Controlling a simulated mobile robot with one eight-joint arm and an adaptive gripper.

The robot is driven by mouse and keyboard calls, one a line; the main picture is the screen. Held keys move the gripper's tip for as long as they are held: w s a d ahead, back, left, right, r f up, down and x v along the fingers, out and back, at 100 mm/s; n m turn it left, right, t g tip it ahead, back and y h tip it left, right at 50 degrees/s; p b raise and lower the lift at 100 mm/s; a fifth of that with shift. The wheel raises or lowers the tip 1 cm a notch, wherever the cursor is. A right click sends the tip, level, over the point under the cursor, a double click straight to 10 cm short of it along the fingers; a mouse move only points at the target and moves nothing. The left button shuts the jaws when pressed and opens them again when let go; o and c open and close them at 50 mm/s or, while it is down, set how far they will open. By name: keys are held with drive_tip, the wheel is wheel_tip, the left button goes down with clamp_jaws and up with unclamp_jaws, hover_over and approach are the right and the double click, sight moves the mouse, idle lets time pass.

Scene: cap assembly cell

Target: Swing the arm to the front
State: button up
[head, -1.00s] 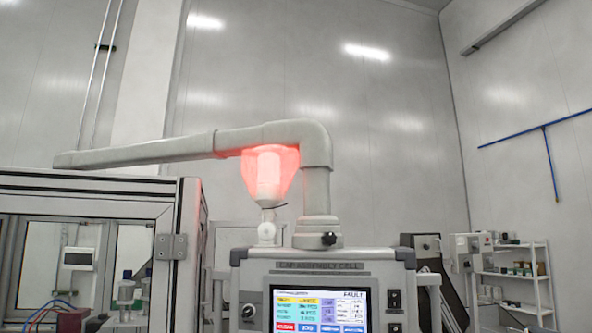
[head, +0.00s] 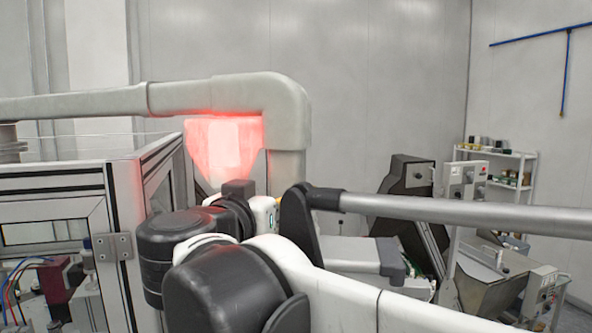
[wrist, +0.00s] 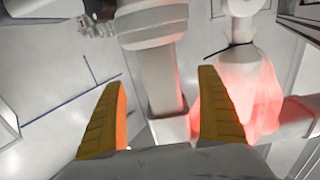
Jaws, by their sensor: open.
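My arm crosses the lower middle and right of the head view, with its dark joints in front of the machine. My gripper (wrist: 162,80) shows in the wrist view as two yellow-orange fingers spread wide apart, with nothing held between them. I cannot make out the fingers in the head view.
A framed machine enclosure (head: 60,185) stands left. Dark-sided equipment (head: 407,178) and a white shelf (head: 512,170) stand right. My arm hides the control panel's screen.

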sight(289, 179)
drive_tip(key=shift+s+a+r+p, duration=0.15)
drive_tip(key=shift+s+r+p, duration=0.2)
drive_tip(key=shift+s+r, duration=0.3)
drive_tip(key=x, duration=0.2)
drive_tip(key=p+x, duration=0.1)
drive_tip(key=x, duration=0.5)
drive_tip(key=shift+w+f+p, duration=0.15)
drive_tip(key=shift+f+p, duration=0.2)
drive_tip(key=shift+f, duration=0.05)
drive_tip(key=shift+r, duration=0.2)
drive_tip(key=shift+w+f, duration=0.2)
drive_tip(key=shift+w, duration=0.3)
drive_tip(key=shift+s, duration=0.2)
drive_tip(key=c, duration=1.4)
